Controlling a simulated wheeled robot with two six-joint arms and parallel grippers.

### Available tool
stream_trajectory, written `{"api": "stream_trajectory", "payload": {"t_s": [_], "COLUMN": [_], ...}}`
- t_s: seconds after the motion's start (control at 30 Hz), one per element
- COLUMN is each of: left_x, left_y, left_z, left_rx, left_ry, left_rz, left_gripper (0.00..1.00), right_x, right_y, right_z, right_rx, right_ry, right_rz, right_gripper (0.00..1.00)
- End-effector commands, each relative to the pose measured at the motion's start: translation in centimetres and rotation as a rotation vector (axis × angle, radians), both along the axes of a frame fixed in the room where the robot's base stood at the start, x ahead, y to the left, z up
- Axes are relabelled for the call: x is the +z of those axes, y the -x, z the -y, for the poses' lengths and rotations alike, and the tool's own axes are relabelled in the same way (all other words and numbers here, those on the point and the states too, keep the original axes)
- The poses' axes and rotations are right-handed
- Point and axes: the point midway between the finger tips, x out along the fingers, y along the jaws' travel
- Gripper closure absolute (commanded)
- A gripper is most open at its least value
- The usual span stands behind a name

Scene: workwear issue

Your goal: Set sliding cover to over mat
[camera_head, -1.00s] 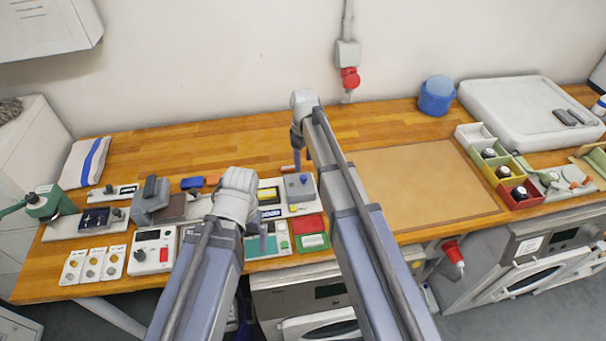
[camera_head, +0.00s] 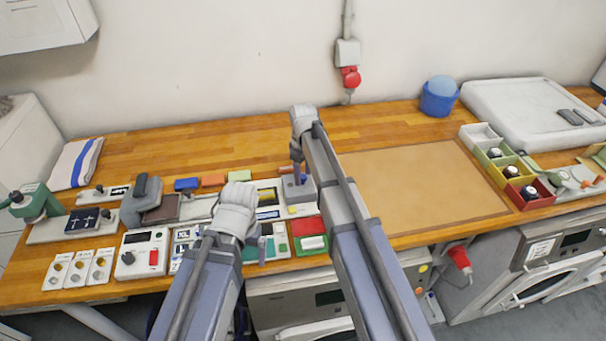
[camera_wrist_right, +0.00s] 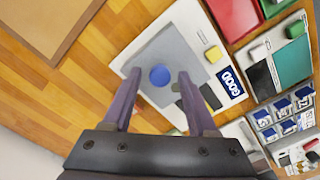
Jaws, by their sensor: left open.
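A grey square plate with a round blue knob (camera_wrist_right: 160,75), which looks like the sliding cover (camera_wrist_right: 183,45), lies on a white board with a yellow button and a "GOOD" label. In the head view the plate (camera_head: 303,194) is below my right gripper (camera_head: 299,177). In the right wrist view my right gripper (camera_wrist_right: 160,82) is open, its fingers apart on either side of the knob; contact cannot be told. My left gripper (camera_head: 259,240) is open over the front of the bench, its fingers partly hidden. I cannot tell which surface is the named mat; a large tan mat (camera_head: 410,190) lies right of the plate.
A grey handled block (camera_head: 140,203) beside a brown pad (camera_head: 163,209) stands at left. A red and a green pad (camera_head: 309,243) lie in front of the plate. The bench's back strip is mostly clear.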

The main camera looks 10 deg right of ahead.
Motion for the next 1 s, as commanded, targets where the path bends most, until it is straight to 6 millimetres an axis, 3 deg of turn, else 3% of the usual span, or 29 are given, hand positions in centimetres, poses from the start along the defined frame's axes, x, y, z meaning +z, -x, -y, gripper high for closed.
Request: {"api": "stream_trajectory", "payload": {"t_s": [0.07,0.5,1.0], "left_x": [0.0,-0.01,-0.01], "left_y": [0.0,0.0,0.0], "left_z": [0.0,0.0,0.0], "left_rx": [0.0,0.0,0.0], "left_ry": [0.0,0.0,0.0], "left_rz": [0.0,0.0,0.0], "left_gripper": [0.0,0.0,0.0], "right_x": [0.0,-0.01,-0.01], "right_y": [0.0,0.01,0.01], "right_z": [0.0,0.01,0.01], "right_rx": [0.0,0.0,0.0], "right_ry": [0.0,0.0,0.0], "right_rz": [0.0,0.0,0.0], "right_gripper": [0.52,1.0,1.0]}}
